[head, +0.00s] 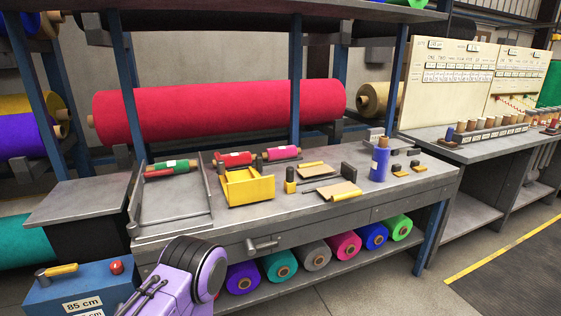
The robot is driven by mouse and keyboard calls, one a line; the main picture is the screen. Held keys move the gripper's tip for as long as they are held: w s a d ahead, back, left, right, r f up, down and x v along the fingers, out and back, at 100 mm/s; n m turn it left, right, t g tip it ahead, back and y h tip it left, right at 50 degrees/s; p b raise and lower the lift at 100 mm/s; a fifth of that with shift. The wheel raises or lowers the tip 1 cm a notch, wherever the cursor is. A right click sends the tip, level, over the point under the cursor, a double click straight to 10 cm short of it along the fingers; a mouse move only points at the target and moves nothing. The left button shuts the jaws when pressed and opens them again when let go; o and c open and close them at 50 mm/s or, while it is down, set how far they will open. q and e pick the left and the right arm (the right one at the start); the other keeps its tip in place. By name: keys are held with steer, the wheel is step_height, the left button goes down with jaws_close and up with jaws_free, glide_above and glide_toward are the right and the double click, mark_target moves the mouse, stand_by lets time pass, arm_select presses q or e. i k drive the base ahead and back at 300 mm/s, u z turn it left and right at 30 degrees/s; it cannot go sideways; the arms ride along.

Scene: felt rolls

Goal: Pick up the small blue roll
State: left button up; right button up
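A purple and black part of one of my arms shows at the bottom, in front of the bench, well apart from both blue rolls. Neither of my grippers is in view.
A yellow box (250,190), small red, pink and green rolls, and tools lie on the bench. A large red roll (220,108) hangs behind it between blue posts. A blue box (75,290) marked 85 cm stands at lower left. Floor at right is clear.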

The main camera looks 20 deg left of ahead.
mark_target(380, 164)
steer(key=u, duration=0.2)
steer(key=k, duration=0.1)
steer(key=z, duration=0.75)
steer(key=i, duration=0.7)
steer(key=z, duration=0.85)
steer(key=i, duration=1.05)
steer(key=z, duration=0.1)
